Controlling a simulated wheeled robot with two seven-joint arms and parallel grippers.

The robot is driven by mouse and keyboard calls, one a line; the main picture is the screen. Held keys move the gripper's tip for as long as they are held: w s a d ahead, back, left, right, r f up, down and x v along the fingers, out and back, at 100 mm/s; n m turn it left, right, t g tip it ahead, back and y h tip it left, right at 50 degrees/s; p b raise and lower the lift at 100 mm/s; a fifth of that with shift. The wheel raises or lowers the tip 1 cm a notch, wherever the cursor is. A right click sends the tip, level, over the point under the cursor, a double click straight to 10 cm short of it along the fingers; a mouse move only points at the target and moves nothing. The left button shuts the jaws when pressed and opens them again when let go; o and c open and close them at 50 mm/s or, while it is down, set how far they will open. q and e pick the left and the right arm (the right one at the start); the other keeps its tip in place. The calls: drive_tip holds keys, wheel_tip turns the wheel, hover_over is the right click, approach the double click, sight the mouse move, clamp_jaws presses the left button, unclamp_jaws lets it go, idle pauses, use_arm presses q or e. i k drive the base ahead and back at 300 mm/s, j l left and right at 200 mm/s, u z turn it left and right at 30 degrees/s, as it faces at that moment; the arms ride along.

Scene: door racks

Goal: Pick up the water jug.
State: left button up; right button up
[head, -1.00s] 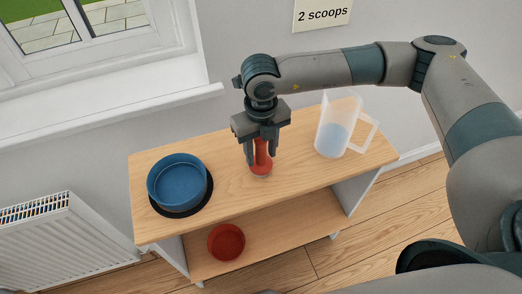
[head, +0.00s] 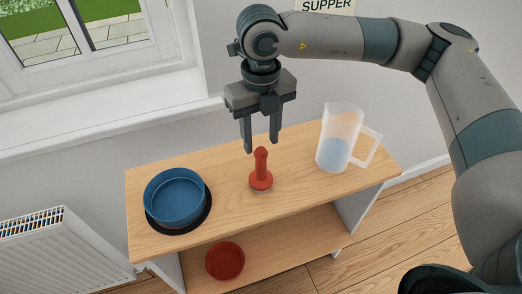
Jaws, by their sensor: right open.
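The water jug (head: 337,138) is a clear, frosted pitcher with blue water low inside. It stands upright on the right part of the wooden shelf top, its handle (head: 367,147) pointing right. My right gripper (head: 261,146) is open and empty, its fingers pointing down. It hangs above a red object with an upright handle (head: 261,170), left of the jug and apart from it. My left gripper is not in view.
A blue bowl (head: 175,197) sits on a dark round mat (head: 184,225) at the shelf top's left. A red bowl (head: 225,261) is on the lower shelf (head: 268,250). A windowsill and radiator (head: 62,255) are at left. The wall behind carries a sign (head: 326,6).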

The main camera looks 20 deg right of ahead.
sight(343, 122)
drive_tip(key=z, duration=1.2)
